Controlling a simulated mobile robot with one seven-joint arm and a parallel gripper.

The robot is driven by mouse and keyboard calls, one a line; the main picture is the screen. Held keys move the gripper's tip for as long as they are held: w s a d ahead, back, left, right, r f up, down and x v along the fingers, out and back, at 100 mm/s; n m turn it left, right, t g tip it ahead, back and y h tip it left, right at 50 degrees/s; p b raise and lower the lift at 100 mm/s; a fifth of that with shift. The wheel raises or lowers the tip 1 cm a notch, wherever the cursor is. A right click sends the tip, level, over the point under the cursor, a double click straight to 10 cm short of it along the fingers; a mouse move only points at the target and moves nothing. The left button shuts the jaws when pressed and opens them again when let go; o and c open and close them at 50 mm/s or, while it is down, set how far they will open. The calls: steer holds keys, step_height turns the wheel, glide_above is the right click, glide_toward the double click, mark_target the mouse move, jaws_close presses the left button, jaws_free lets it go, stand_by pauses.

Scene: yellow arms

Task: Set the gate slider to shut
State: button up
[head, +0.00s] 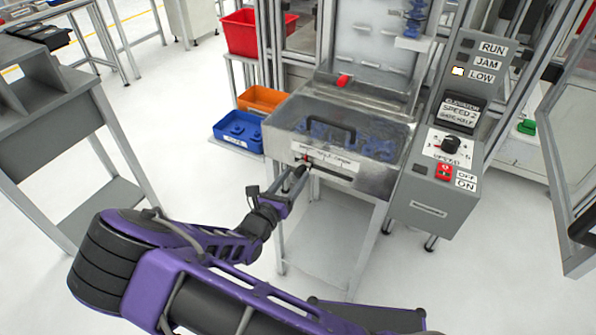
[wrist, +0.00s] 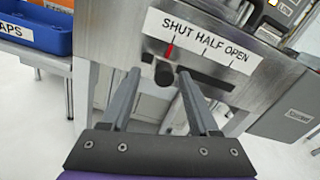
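The gate slider has a dark round knob (wrist: 163,73) with a red pointer (wrist: 169,50) above it. The pointer is close to the mark under SHUT on the white SHUT HALF OPEN label (wrist: 200,38), at the left part of the dark slot (wrist: 210,80). My gripper (wrist: 158,73) is open, with one finger on each side of the knob. A gap shows beside the knob; I cannot tell whether either finger touches it. In the head view my gripper (head: 296,181) is at the left part of the hopper's front, below the label (head: 325,158).
The metal hopper (head: 385,170) with a clear cover and black handle holds blue parts. A grey control panel (head: 430,205) stands at its right. Blue (head: 237,145) and orange (head: 262,97) bins are at its left. Open floor lies in front.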

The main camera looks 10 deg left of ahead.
steer(key=v, duration=1.4)
steer(key=shift+s, duration=0.15)
